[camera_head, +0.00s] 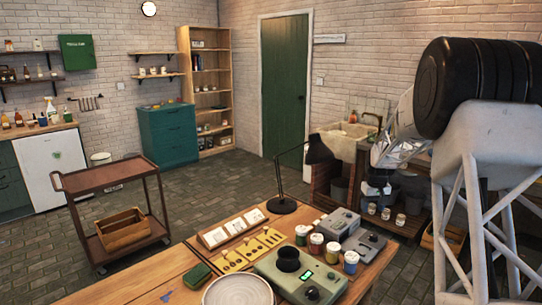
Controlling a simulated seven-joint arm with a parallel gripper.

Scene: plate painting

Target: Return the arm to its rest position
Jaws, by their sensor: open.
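A large black ribbed cylinder on a pale grey housing and lattice frame fills the right side of the head view, close to the camera; it looks like part of my own body. No gripper fingers can be made out in this view. A round pale plate (238,294) lies at the front of the wooden workbench (148,280), cut off by the lower picture edge. It lies beside a green-grey device (300,276) with a black cup (288,260) on top. Nothing is seen touching the plate.
Several paint jars (316,244), a yellow tool mat (251,250), a green sponge (197,275), a card holder (231,228) and a desk lamp (282,205) crowd the bench. A brown cart (105,175) stands at left.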

